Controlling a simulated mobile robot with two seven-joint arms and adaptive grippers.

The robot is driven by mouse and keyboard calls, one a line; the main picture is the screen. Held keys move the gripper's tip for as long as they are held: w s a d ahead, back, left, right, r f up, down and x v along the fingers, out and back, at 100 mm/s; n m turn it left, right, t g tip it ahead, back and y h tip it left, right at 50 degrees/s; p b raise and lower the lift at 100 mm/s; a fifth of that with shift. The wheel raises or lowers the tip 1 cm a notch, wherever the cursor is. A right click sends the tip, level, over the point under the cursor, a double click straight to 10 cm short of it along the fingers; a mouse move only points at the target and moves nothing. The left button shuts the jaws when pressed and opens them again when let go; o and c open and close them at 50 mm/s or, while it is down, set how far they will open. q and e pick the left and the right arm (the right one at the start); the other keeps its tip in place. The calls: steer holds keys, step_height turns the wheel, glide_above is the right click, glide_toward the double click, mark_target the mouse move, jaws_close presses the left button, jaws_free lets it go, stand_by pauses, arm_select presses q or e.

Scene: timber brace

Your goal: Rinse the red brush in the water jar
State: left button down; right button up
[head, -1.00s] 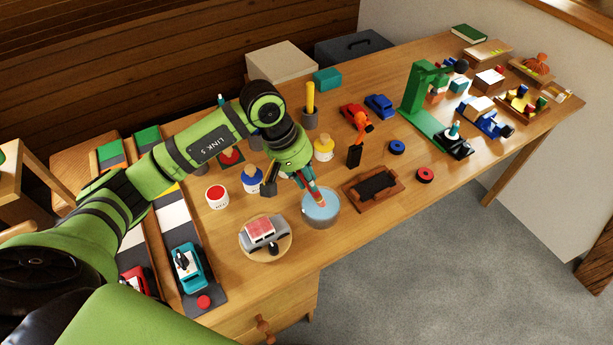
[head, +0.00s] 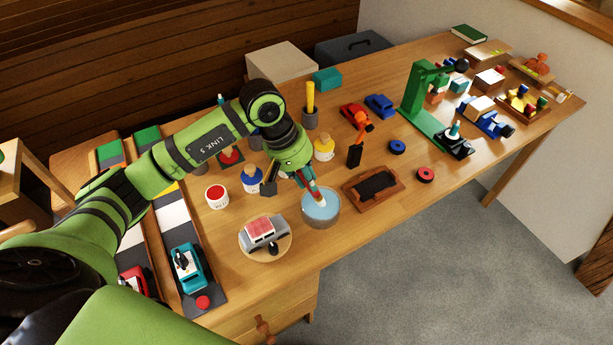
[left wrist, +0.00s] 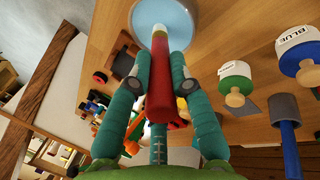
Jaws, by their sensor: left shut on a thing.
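The red brush (head: 314,189) is held in my left gripper (head: 304,178), with its lower end inside the outline of the water jar (head: 323,219). In the left wrist view, the brush's red handle (left wrist: 160,85) lies between the two green fingers of the gripper (left wrist: 160,72). Its far end overlaps the pale blue water of the jar (left wrist: 178,17). I cannot tell how deep the tip sits. The jar is a round, clear vessel near the table's front edge. My right gripper is not in view.
A round stand with a grey and red toy car (head: 262,236) is left of the jar. Red (head: 216,197), blue (head: 252,180) and yellow (head: 324,150) paint pots stand behind. A brown tray with a dark pad (head: 373,187) lies close to the jar's right.

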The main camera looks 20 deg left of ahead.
arm_select(q)
steer(key=shift+s+f+b, duration=0.15)
steer(key=shift+f+b, duration=0.05)
steer(key=shift+b, duration=0.1)
stand_by(1.1)
steer(key=shift+r+p, duration=0.5)
steer(key=shift+r, duration=0.7)
steer(key=shift+r+p, duration=0.8)
steer(key=shift+r, duration=1.65)
